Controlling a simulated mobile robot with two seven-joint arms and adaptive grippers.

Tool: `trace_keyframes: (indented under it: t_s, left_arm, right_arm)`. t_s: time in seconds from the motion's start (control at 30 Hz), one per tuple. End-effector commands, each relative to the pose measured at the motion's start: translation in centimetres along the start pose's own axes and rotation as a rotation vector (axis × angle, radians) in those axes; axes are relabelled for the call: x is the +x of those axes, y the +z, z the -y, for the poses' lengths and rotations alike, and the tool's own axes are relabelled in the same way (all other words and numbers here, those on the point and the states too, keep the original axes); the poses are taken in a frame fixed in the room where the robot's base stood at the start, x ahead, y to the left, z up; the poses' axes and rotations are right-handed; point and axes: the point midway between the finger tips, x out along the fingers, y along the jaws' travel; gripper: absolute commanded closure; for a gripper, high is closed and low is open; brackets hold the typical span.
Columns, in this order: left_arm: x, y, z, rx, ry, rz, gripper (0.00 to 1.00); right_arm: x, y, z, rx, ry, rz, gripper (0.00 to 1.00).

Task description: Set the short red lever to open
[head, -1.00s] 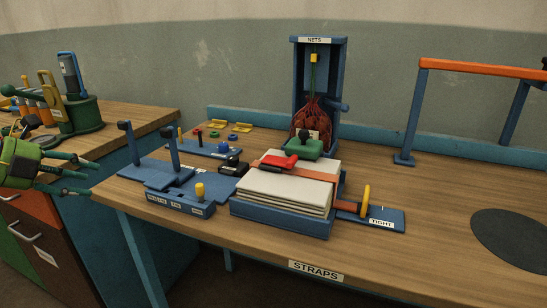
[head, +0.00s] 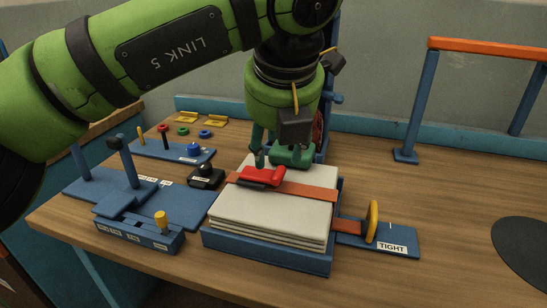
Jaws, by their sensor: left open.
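The short red lever (head: 262,174) lies on a dark buckle on the orange-brown strap (head: 310,191), which crosses the pale stack of sacks (head: 260,209). The lever looks flat, close to the strap. My left gripper (head: 272,153) points down just behind and above the lever, open, with nothing seen between its fingers. I cannot tell whether a fingertip touches the lever. Part of the gripper is hidden behind its own wrist and body. My right gripper is not in view.
A yellow-handled slider (head: 372,222) marked TIGHT stands right of the sacks. Blue fixtures with levers (head: 130,165) stand at left. The table's right side is mostly clear.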

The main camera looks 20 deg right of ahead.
Motion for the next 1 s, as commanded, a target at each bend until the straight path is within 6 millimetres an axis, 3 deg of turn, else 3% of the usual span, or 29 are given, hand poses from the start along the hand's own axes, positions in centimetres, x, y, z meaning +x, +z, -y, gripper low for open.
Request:
trace_keyframes:
  t_s: [0.5, 0.87, 0.9, 1.0]
  left_arm:
    - [6.2, -0.2, 0.6, 0.015, 0.011, -0.001, 0.54]
    - [7.0, -0.1, 0.6, 0.015, 0.011, 0.001, 0.54]
    - [7.0, -0.1, 0.6, 0.015, 0.011, 0.001, 0.62]
    - [7.0, -0.1, 0.6, 0.015, 0.011, 0.001, 1.0]
  right_arm:
    - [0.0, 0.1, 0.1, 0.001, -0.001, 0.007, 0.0]
    - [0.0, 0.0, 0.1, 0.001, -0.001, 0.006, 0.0]
    - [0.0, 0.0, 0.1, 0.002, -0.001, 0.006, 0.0]
    - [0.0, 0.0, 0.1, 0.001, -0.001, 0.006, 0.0]
